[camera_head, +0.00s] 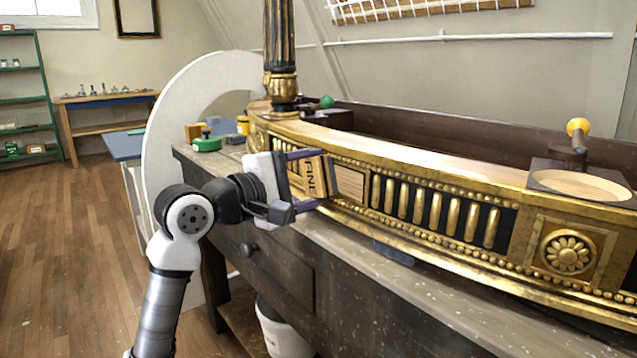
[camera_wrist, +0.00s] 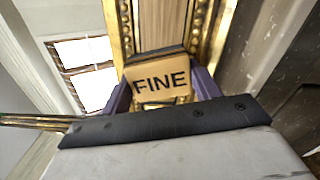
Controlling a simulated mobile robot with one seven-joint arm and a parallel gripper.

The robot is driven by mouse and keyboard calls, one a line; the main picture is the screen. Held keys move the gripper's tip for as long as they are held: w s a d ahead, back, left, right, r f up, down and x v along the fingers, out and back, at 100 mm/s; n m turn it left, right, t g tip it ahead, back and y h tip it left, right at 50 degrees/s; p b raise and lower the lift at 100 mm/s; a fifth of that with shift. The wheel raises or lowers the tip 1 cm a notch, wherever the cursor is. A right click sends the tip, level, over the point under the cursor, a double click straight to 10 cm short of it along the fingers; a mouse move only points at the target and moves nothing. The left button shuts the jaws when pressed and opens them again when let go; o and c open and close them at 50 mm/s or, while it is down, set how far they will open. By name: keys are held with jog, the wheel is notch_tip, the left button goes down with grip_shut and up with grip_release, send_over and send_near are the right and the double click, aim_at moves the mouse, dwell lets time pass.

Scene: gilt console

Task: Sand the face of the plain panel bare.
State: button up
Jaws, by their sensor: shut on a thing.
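My gripper (camera_head: 312,179) is shut on a tan sanding block (camera_head: 314,177) with dark lettering and a dark layer. The wrist view shows the block (camera_wrist: 161,80) between the purple fingers, with "FINE" readable on it. The plain panel (camera_head: 350,184) is a small brown, wood-toned rectangle in a gold border on the front of the gilt console (camera_head: 430,160), left of the fluted section. The block is beside the panel's left end and covers part of that area. I cannot tell whether the block touches the console. The block's working face is hidden.
The console lies on a worn workbench (camera_head: 400,290) with a drawer. A column (camera_head: 279,50) rises at its left. A green-topped item (camera_head: 207,144) and other small things sit behind my gripper. A white bucket (camera_head: 283,335) stands below. Wooden floor at left is clear.

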aim_at(363, 189)
jog(key=shift+w+a, duration=0.3)
jog(key=shift+w, duration=0.05)
jog(key=shift+d+b, duration=0.1)
jog(key=shift+b, duration=0.25)
jog(key=shift+s+d+b, duration=1.1)
jog(key=shift+s+d, duration=0.4)
jog(key=shift+s, duration=0.25)
jog(key=shift+s+d+b, duration=0.35)
jog(key=shift+s+d, duration=0.05)
jog(key=shift+s, duration=0.3)
jog(key=shift+s+d+b, duration=0.4)
jog(key=shift+s+d, duration=0.05)
jog(key=shift+s, duration=0.2)
jog(key=shift+s+d+b, duration=0.35)
jog(key=shift+s+d, duration=0.05)
jog(key=shift+s, duration=0.3)
jog(key=shift+w+a, duration=0.95)
jog(key=shift+w, duration=0.35)
jog(key=shift+w+a, duration=0.9)
jog(key=shift+w, duration=0.4)
jog(key=shift+w+a, duration=0.95)
jog(key=shift+w, duration=0.35)
